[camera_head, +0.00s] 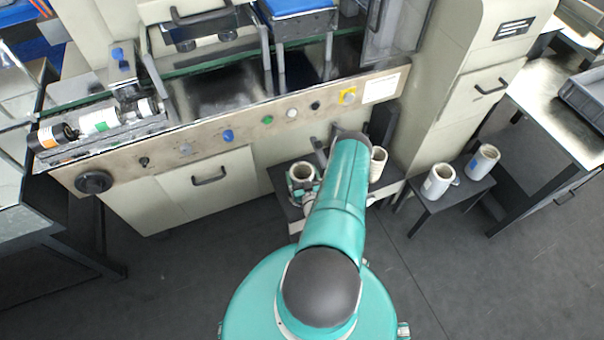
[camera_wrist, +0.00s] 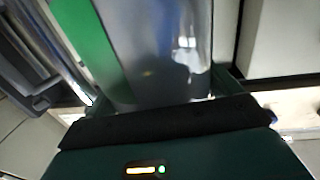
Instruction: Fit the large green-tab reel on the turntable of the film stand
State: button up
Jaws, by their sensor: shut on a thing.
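A pale reel (camera_head: 302,171) with an open core stands upright at the machine's front, just left of my arm. My gripper (camera_head: 303,188) is at this reel, its fingers partly hidden by the arm and wrist. In the wrist view a large, shiny grey-white reel (camera_wrist: 160,60) with a green tab (camera_wrist: 84,45) fills the space between the fingers of my gripper (camera_wrist: 165,98). The gripper is shut on it. My arm covers part of the dark low stand (camera_head: 284,186) here, and I cannot make out its turntable or whether the reel touches it.
Another white reel (camera_head: 378,164) stands right of my arm. The wrapper's control panel (camera_head: 225,128) runs behind. Open floor (camera_head: 185,275) lies at front left.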

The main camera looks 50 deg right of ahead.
jog(key=shift+f, duration=0.7)
jog(key=o, duration=1.5)
jog(key=shift+c, duration=0.2)
jog(key=shift+a, duration=0.1)
jog(key=v, duration=1.3)
jog(key=shift+s+a, duration=0.15)
jog(key=shift+s, duration=0.15)
